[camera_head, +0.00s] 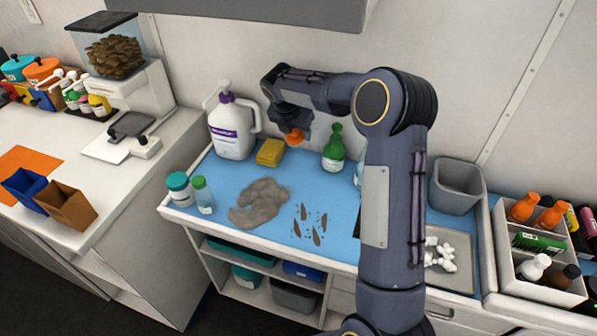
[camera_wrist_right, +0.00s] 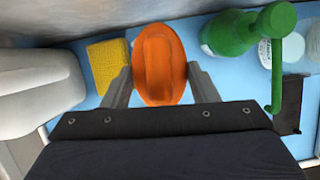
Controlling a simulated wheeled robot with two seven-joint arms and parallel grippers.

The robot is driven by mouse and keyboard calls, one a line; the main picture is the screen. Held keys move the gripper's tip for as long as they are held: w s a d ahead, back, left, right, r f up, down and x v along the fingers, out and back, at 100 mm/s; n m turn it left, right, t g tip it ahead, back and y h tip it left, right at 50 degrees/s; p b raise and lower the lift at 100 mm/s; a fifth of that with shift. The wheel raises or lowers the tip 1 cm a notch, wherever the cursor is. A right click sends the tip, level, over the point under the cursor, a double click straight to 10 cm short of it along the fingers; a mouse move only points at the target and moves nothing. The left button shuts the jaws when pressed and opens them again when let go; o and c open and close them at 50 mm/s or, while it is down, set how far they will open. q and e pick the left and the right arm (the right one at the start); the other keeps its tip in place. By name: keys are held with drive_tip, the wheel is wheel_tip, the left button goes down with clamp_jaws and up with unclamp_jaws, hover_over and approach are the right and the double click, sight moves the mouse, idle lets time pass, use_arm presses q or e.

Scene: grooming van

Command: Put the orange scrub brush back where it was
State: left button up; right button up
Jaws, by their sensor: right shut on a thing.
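The orange scrub brush (camera_wrist_right: 158,65) is between the two fingers of my right gripper (camera_wrist_right: 160,85) in the wrist view, with a finger against each side. In the head view the brush (camera_head: 295,136) shows as a small orange piece below my right gripper (camera_head: 293,128), which is shut on it. The brush is held above the back of the blue worktop (camera_head: 275,227), between the yellow sponge (camera_head: 270,152) and the green spray bottle (camera_head: 334,150). My left gripper is not in view.
A white jug (camera_head: 232,128) stands at the back left. A grey smear of fur (camera_head: 260,203) and dark paw-like marks lie mid-worktop. A grey bin (camera_head: 455,186) and a bottle caddy (camera_head: 535,250) are at right. Two jars (camera_head: 180,190) stand at the left edge.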

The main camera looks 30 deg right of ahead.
drive_tip(key=shift+w+d+n, duration=0.15)
drive_tip(key=shift+d+n, duration=0.2)
drive_tip(key=shift+n, duration=0.05)
drive_tip(key=shift+d+f, duration=0.1)
drive_tip(key=shift+f, duration=0.2)
wheel_tip(320, 180, down, 9)
drive_tip(key=shift+f, duration=0.1)
drive_tip(key=o, duration=0.9)
drive_tip(key=shift+o, duration=0.2)
